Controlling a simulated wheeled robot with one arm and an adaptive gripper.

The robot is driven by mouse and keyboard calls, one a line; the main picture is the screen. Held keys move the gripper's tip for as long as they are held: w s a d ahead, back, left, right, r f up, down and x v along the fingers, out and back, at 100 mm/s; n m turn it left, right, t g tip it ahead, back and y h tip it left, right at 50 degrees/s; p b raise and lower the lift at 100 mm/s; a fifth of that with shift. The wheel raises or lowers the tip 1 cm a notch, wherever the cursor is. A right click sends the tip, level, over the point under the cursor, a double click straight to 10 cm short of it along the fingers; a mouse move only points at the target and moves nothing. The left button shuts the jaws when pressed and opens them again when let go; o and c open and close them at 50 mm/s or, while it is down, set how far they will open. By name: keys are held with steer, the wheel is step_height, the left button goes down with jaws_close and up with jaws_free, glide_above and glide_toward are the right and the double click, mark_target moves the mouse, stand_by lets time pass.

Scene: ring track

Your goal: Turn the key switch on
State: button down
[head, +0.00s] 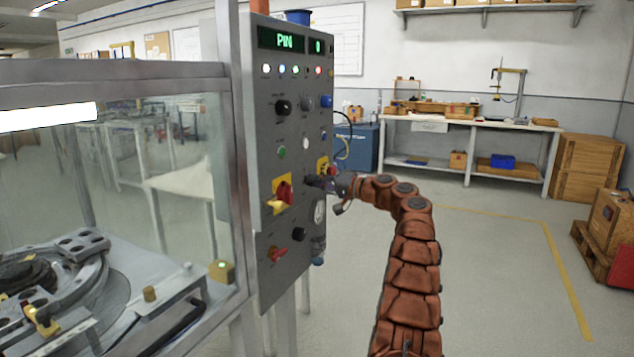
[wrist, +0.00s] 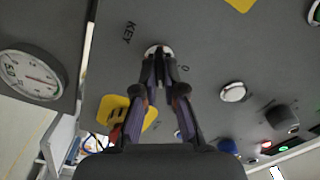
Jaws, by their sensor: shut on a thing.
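The grey control panel (head: 262,150) stands upright left of my arm. In the wrist view, the key switch (wrist: 156,49) is a small round light-rimmed fitting with a dark key, beside the printed word KEY and an O mark. My gripper (wrist: 160,72) has its two fingers closed on the key at the panel face. In the head view, my gripper (head: 318,184) reaches the panel's right part, and its fingers hide the key switch. The key's exact angle is hard to tell.
Close around are a red knob on a yellow plate (head: 283,193), a gauge (head: 319,213), a black knob (head: 299,235) and a red switch (head: 277,255). A glazed machine enclosure (head: 120,150) stands left. A workbench (head: 470,124) is at the back; open floor lies right.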

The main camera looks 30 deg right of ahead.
steer(key=shift+w+a, duration=0.15)
steer(key=shift+a, duration=0.2)
steer(key=c, duration=1.3)
jaws_free()
steer(key=shift+f, duration=0.1)
steer(key=shift+o, duration=0.2)
steer(key=shift+d, duration=0.2)
steer(key=v, duration=1.2)
